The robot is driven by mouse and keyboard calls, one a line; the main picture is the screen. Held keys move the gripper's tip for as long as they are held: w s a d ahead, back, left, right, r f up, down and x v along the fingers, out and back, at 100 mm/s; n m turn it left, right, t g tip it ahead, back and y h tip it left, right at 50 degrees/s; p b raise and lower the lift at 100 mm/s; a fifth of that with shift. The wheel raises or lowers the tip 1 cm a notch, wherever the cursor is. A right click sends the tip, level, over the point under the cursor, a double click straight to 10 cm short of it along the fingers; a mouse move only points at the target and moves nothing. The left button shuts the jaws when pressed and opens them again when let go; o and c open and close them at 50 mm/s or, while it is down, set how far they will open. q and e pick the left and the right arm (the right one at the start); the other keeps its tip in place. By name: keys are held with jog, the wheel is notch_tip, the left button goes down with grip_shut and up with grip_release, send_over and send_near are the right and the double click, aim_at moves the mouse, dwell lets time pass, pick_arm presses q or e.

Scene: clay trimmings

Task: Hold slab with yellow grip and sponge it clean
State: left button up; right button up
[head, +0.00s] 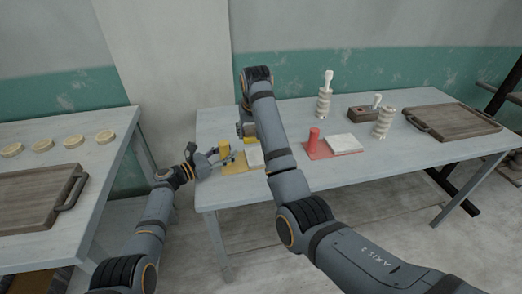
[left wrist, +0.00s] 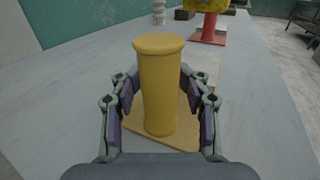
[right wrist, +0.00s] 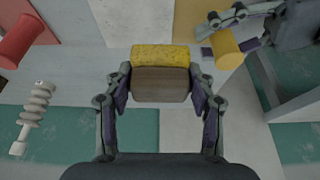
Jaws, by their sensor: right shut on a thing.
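The yellow grip (head: 224,149) is an upright cylinder on a yellow base plate (head: 232,168), with a pale slab (head: 255,158) beside it, partly hidden by my right arm. My left gripper (head: 222,157) is open at the yellow grip. In the left wrist view its fingers stand on either side of the grip (left wrist: 160,90), with slight gaps visible. My right gripper (right wrist: 160,85) is shut on a sponge (right wrist: 160,56) with a yellow face and a brown body. It holds the sponge above the table, behind the slab in the head view.
A red grip (head: 314,140) on a red plate has another pale slab (head: 344,144) beside it. Ribbed pale tools (head: 324,103), a small brown block (head: 363,113) and a wooden tray (head: 452,121) stand farther right. A left table (head: 100,165) holds pale discs and another tray.

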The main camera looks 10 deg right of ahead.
pick_arm(q)
jog(key=shift+o, duration=0.6)
jog(key=v, duration=1.2)
jog(key=shift+s, duration=0.1)
